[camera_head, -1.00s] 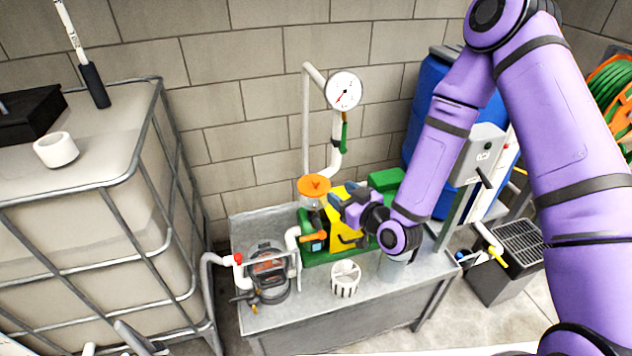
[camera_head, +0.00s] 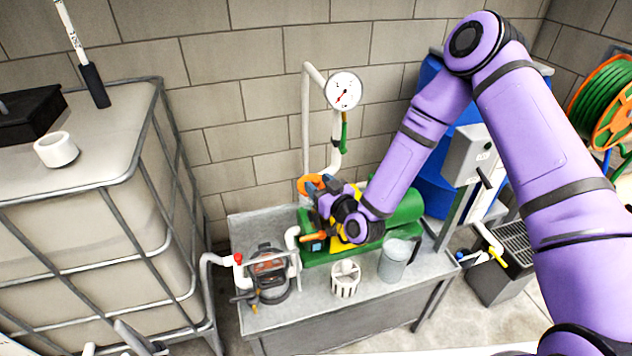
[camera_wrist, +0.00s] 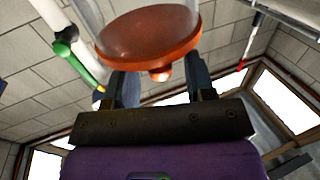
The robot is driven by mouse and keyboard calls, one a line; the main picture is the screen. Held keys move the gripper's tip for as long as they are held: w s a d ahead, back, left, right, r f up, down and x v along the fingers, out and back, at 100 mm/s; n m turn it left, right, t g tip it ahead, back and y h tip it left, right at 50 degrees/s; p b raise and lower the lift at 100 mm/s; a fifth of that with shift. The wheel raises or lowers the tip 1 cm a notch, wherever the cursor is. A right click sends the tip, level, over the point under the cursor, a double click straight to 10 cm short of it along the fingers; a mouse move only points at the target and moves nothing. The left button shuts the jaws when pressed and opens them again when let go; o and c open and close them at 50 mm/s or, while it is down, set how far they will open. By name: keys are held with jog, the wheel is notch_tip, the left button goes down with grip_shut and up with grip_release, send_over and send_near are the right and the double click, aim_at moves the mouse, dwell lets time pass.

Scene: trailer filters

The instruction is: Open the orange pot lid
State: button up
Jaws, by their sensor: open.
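The orange pot lid (camera_head: 309,182) is a round disc on top of the pump at the back of the metal table. My gripper (camera_head: 322,190) is at the lid in the head view and partly covers it. In the wrist view the orange lid (camera_wrist: 150,38) shows large, with a small knob on its near face. The two dark fingers of my gripper (camera_wrist: 160,88) are apart, one on either side of the knob. I cannot tell whether they touch the lid. The pot under the lid is mostly hidden behind my gripper.
A pressure gauge (camera_head: 343,90) on a white pipe with a green-handled valve stands just behind the lid. A white basket (camera_head: 345,278) and a grey jug (camera_head: 394,262) stand at the table's front. A caged tank (camera_head: 75,215) is at left, a blue barrel (camera_head: 432,190) at right.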

jog(key=shift+x, duration=0.8)
jog(key=shift+c, duration=0.5)
grip_shut()
jog(key=shift+r, duration=0.1)
